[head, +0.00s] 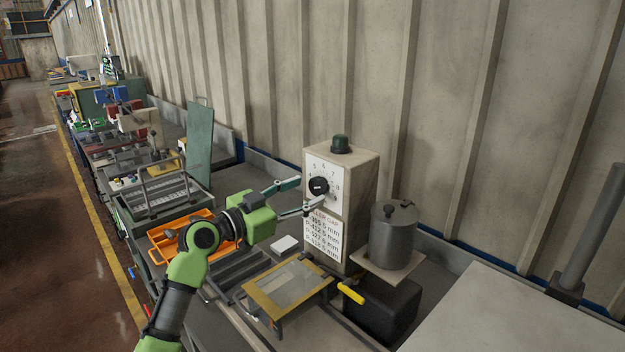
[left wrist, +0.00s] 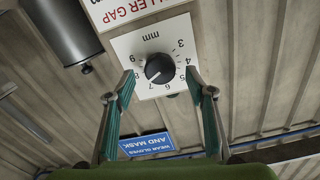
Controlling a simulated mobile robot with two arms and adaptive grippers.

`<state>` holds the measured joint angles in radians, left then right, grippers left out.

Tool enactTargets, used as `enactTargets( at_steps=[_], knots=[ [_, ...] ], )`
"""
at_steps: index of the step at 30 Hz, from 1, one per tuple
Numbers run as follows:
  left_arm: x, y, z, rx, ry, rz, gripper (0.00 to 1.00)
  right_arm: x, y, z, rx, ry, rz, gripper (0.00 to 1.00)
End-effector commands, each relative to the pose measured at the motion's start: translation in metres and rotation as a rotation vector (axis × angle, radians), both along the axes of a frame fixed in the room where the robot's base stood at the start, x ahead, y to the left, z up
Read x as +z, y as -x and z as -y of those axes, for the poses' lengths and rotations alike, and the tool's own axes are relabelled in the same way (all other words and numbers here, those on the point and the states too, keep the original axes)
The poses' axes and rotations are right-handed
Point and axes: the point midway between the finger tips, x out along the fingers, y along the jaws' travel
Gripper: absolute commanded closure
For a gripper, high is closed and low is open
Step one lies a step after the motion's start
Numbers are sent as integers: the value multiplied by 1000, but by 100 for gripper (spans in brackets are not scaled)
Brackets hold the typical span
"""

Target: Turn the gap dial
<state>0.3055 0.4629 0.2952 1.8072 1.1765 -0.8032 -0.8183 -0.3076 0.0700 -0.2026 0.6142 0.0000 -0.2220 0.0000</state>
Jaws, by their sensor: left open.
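The gap dial is a black round knob (head: 319,187) on a white numbered plate on the front of a beige box (head: 358,190). In the left wrist view the knob (left wrist: 159,69) appears upside down, with a short white mark towards its lower left; the exact number it meets is hard to tell. My left gripper (head: 303,195) is open in front of the plate. In the left wrist view its fingertips (left wrist: 160,75) stand on either side of the knob, apart from it. My right gripper is not in view.
A text sheet (head: 323,235) is below the dial. A dark green button (head: 340,144) tops the box. A grey lidded pot (head: 393,235) stands to its right. A yellow-framed tray (head: 288,290) and an orange tray (head: 178,232) lie near my arm. A blue sign (left wrist: 146,144) hangs on the wall.

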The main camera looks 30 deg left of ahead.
Motion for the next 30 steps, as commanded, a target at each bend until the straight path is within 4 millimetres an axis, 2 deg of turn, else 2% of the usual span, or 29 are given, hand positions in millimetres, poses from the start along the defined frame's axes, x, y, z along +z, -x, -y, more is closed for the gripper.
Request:
enactTargets(
  at_steps=[1,3,5,8,17,18,22,30],
  knots=[
    [4,-8,4,-1,2,0,50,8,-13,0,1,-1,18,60],
    [3,-17,5,0,2,-1,50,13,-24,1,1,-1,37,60],
    [2,-22,8,-1,2,-1,50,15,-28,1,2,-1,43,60],
    [0,-28,10,0,-1,-1,50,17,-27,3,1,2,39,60],
    [-1,-30,11,0,-1,-1,50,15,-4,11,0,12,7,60],
    [-1,-30,11,0,-1,-1,56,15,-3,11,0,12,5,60],
    [-1,-30,11,-1,-1,-1,89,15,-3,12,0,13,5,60],
    [-1,-30,11,-1,7,-5,89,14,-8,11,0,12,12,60]
  ],
)
